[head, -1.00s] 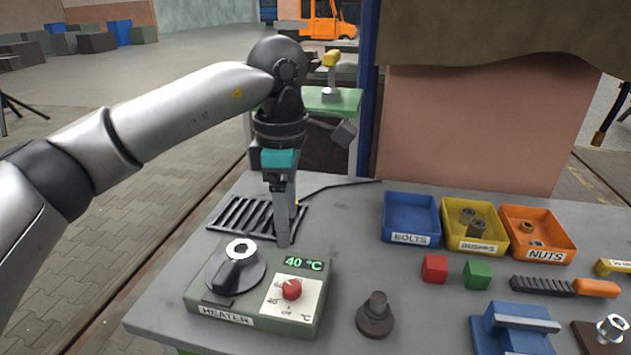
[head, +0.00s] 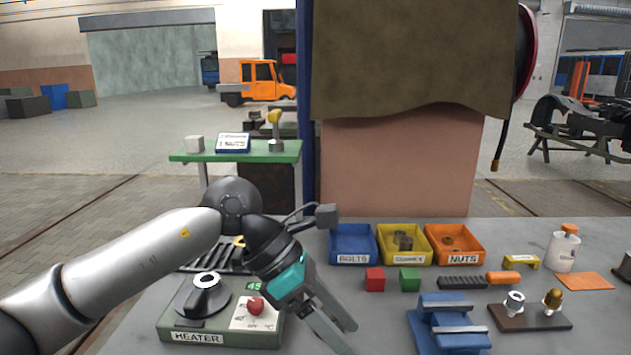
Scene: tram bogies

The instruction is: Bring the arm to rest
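My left arm reaches in from the left, and its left gripper (head: 343,335) hangs over the table in front of the blue bin, fingers pointing down and right. The two fingers are apart with nothing seen between them. The green heater box (head: 183,338), with a metal ring on its plate and a red knob (head: 255,305), stands to the left of the gripper. My wrist hides part of its display. My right gripper is not in view.
Blue (head: 352,259), yellow (head: 404,260) and orange (head: 455,259) bins stand behind. A red block (head: 374,279), a green block (head: 409,279) and a blue fixture (head: 446,325) are right of the gripper. A brown stand (head: 530,318) holds two fittings.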

